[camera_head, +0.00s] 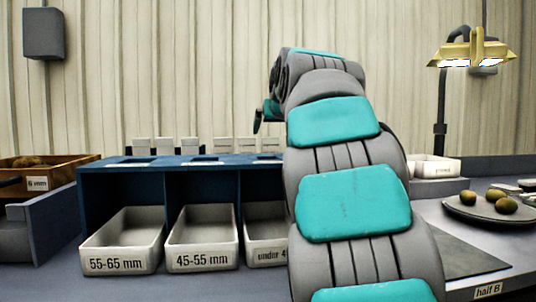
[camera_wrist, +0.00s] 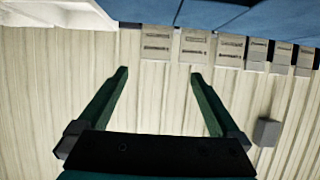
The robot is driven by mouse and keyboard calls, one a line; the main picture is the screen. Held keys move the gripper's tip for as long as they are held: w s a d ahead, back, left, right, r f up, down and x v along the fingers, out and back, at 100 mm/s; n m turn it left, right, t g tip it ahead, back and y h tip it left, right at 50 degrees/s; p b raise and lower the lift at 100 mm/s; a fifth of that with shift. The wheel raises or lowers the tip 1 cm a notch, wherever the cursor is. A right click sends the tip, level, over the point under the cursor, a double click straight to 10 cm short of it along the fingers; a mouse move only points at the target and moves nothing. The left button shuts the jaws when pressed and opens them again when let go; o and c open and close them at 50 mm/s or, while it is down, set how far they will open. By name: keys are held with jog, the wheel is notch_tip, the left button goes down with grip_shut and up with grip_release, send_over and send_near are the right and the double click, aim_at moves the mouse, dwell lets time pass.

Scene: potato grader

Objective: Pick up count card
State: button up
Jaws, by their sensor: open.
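Several small pale cards with printed lines stand in a row along the back of the blue grader top. One card (camera_head: 222,145) shows in the head view left of my arm. In the wrist view, a card (camera_wrist: 157,43) is just beyond the gap between my fingertips, with another card (camera_wrist: 195,46) beside it. I cannot tell which one is the count card, as the print is too small to read. My gripper (camera_wrist: 160,76) is open and empty, its two green fingers apart. In the head view it is mostly hidden behind my arm.
The blue grader stand (camera_head: 130,170) holds white bins labelled 55-65 mm (camera_head: 124,262), 45-55 mm (camera_head: 203,260) and a partly hidden one. A wooden crate (camera_head: 75,172) is at left. A dark plate (camera_head: 470,211) with potatoes and a yellow lamp (camera_head: 470,55) are at right.

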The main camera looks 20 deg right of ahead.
aim_at(271, 138)
jog(key=shift+d+r+p+x, duration=0.1)
jog(key=shift+p+x, duration=0.15)
jog(key=shift+x, duration=1)
jog(key=shift+d+r+p+x, duration=0.15)
jog(key=shift+p+x, duration=0.15)
jog(key=shift+x, duration=0.95)
jog(key=shift+d+r+p+x, duration=0.1)
jog(key=shift+p+x, duration=0.15)
jog(key=shift+x, duration=1.05)
jog(key=shift+c, duration=0.2)
grip_shut()
